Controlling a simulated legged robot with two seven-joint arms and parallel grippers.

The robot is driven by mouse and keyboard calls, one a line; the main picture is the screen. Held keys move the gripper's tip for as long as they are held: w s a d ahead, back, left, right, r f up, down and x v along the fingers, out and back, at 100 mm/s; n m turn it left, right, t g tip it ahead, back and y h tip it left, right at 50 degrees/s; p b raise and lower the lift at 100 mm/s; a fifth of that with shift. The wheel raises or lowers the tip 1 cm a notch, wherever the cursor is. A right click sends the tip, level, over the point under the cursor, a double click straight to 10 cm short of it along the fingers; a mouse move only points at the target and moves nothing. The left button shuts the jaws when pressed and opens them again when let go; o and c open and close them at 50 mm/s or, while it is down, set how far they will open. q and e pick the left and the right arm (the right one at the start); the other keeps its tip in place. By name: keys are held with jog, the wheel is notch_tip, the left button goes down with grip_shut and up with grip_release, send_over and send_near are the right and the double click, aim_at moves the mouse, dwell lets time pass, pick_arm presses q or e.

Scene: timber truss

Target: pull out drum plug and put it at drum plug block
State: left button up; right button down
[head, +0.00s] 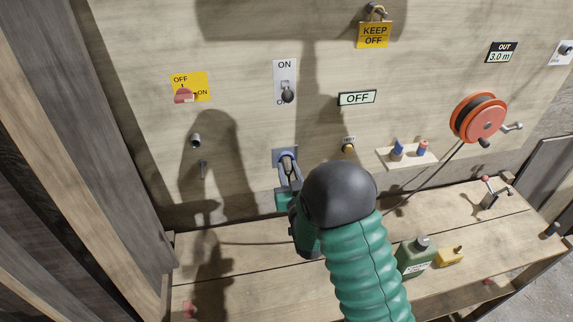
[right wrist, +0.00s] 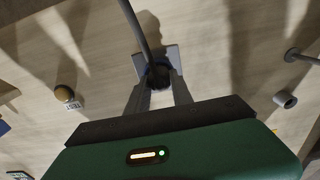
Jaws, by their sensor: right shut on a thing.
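My right gripper (head: 289,172) reaches up to the blue-grey socket (head: 279,155) on the timber wall. Its fingers are shut on a dark plug (right wrist: 161,76) at the socket plate. A dark cable (right wrist: 137,28) runs from the plug. The plug appears to be at or in the socket; how deep it sits cannot be told. The orange cable drum (head: 483,116) hangs on the wall at right, with a cable running down behind my arm. No block marked for the drum plug can be made out; a small shelf (head: 408,157) holds a blue and a red plug-like piece. My left gripper is out of view.
A lever switch (head: 286,92) is above the socket, with an OFF sign (head: 357,98) to its right. A brass test button (head: 348,148) is beside the socket. A grey pipe stub (head: 196,141) sticks out at left. A green bottle (head: 417,257) stands on the bench (head: 470,250).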

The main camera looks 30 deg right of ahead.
aim_at(289, 172)
jog(key=shift+s+f, duration=0.2)
jog(key=shift+f, duration=0.1)
dwell(0.4)
jog(key=shift+s+r, duration=0.15)
jog(key=shift+s, duration=0.25)
jog(key=c, duration=1.8)
grip_release()
jog(key=shift+w, duration=0.1)
grip_shut()
jog(key=shift+s+a+b, duration=0.15)
jog(key=shift+s+b, duration=0.3)
jog(key=shift+v, duration=1.25)
